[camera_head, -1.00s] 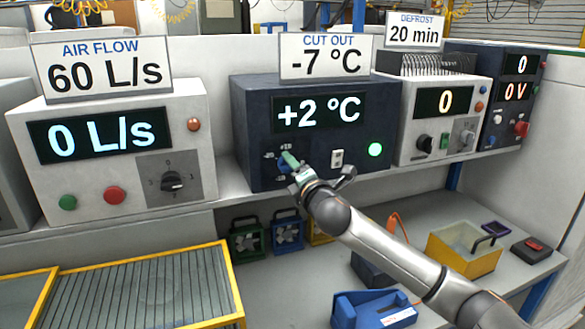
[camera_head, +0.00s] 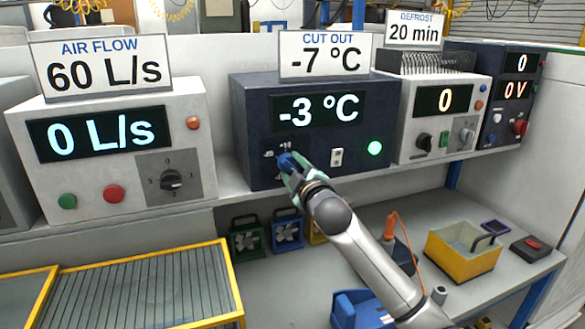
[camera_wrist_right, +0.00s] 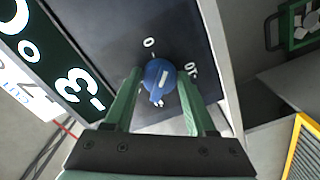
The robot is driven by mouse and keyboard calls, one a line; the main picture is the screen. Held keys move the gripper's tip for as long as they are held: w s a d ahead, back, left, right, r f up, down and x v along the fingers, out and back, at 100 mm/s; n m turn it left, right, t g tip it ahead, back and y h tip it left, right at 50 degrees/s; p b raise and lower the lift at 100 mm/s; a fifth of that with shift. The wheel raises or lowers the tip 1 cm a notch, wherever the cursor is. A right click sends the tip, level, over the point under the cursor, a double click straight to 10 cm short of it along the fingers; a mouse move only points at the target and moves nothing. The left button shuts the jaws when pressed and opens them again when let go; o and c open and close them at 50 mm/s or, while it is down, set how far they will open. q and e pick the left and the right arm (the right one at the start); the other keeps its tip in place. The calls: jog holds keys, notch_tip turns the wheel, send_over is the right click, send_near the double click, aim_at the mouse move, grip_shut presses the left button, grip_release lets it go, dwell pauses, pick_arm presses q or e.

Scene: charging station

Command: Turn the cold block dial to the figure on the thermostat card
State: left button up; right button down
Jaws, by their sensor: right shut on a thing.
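The dark cold block unit (camera_head: 247,118) stands on the shelf and its display (camera_head: 318,110) reads -3 °C. The "CUT OUT" card (camera_head: 325,55) above it reads -7 °C. Its blue dial (camera_head: 285,160) is at the lower left of the panel, partly hidden by my right gripper (camera_head: 292,168). In the right wrist view the gripper's green fingers (camera_wrist_right: 154,92) stand on both sides of the blue dial (camera_wrist_right: 159,78), shut on it. Scale marks, including a 0, show around the dial. My left gripper is not in view.
An air flow unit (camera_head: 110,185) with its own black dial stands to the left. A defrost unit (camera_head: 425,145) and a dark supply unit (camera_head: 505,110) stand to the right. Below are small fans (camera_head: 287,231), a yellow bin (camera_head: 463,255) and a yellow-framed grille (camera_head: 140,290).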

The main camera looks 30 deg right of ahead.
jog(key=m, duration=0.6)
jog(key=shift+a+f+m, duration=0.1)
jog(key=shift+f+m, duration=0.05)
jog(key=shift+m, duration=0.15)
dwell(0.5)
jog(key=shift+c, duration=1.1)
grip_release()
jog(key=shift+s, duration=0.1)
jog(key=b+v, duration=0.2)
jog(key=v, duration=1)
jog(key=shift+s, duration=0.2)
